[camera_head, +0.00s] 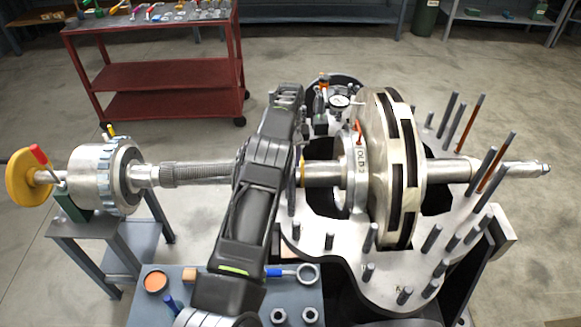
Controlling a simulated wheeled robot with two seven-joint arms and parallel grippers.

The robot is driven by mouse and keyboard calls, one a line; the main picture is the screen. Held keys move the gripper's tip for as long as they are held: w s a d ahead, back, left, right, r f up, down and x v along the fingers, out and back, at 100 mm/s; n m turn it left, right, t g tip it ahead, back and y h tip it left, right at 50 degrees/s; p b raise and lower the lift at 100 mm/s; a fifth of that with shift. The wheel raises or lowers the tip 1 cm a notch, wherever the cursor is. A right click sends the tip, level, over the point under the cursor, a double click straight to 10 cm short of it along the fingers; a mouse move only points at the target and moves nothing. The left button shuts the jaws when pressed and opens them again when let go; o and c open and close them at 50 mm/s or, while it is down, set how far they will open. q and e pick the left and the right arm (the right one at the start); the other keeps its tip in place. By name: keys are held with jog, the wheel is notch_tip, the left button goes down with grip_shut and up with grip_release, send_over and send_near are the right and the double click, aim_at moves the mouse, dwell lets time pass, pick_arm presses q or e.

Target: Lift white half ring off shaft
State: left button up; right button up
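A pale, lettered ring part (360,164), which looks like the white half ring, sits around the shaft (322,172) just left of the large slotted wheel (408,170). A small red-orange piece stands at its top. One dark arm of mine, apparently the left, rises from the bottom left of centre and crosses in front of the shaft. The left gripper (289,97) seems to be at its far end, left of the ring and apart from it. Its fingers are too unclear to tell open from shut. My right gripper is not in view.
The grey casing (345,238) carries several upright studs (483,165) around the wheel. A dial gauge (340,101) stands behind the ring. A blue-grey table (210,285) holds tools and small parts in front. A red cart (150,75) stands at back left.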

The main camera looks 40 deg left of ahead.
pick_arm(q)
jog(key=shift+c, duration=0.6)
grip_shut()
notch_tip(320, 180, up, 5)
jog(key=shift+w+f+b, duration=0.1)
jog(key=shift+f+b, duration=0.1)
jog(key=shift+b, duration=0.4)
notch_tip(320, 180, up, 6)
jog(key=p, duration=0.3)
jog(key=shift+f, duration=0.25)
